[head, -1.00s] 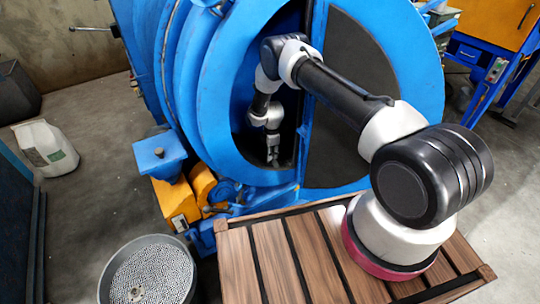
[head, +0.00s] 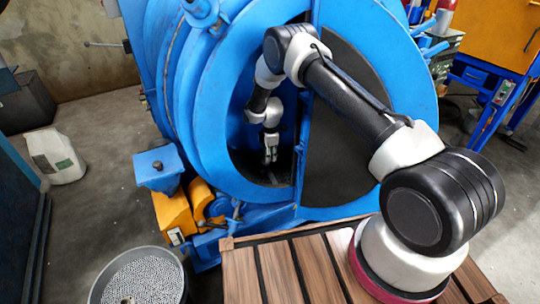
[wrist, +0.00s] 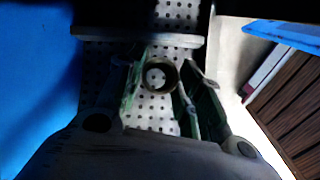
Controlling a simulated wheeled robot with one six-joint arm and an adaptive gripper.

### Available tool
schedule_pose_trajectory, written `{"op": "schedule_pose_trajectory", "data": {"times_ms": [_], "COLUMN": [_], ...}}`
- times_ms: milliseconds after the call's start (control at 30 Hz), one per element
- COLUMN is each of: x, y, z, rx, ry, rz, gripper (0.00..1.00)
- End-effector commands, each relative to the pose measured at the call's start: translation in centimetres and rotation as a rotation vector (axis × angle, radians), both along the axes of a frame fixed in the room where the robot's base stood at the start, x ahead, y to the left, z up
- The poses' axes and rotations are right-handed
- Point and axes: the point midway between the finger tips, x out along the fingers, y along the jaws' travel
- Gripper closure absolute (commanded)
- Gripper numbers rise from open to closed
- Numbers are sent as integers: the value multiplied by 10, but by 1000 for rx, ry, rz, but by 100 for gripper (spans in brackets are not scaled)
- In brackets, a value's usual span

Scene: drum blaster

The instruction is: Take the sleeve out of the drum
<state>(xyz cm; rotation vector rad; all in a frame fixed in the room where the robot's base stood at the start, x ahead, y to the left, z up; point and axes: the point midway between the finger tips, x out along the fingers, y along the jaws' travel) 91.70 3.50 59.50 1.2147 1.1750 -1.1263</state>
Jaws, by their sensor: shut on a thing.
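The sleeve (wrist: 162,76) is a short, dull metal ring, seen end-on in the wrist view. My gripper (wrist: 162,85) is shut on it, with one finger on each side. In the head view my gripper (head: 270,157) points down inside the open half of the blue drum (head: 217,110), above the lower lip of its opening. I cannot make out the sleeve in the head view. The drum's perforated inner wall (wrist: 181,12) shows behind the sleeve in the wrist view.
A dark panel (head: 350,150) covers the drum opening's right half, close beside my arm. A grey tub of small pellets (head: 145,280) stands at lower left. A slatted wooden deck (head: 285,270) lies in front.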

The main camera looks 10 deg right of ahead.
Motion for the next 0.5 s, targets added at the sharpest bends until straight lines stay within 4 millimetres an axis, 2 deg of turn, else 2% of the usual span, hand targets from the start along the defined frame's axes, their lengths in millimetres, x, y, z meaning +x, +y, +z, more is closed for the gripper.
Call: {"op": "schedule_pose_trajectory", "data": {"times_ms": [500], "x": [8], "y": [2], "z": [39], "rx": [0], "ry": [-2], "rz": [0], "gripper": [96]}}
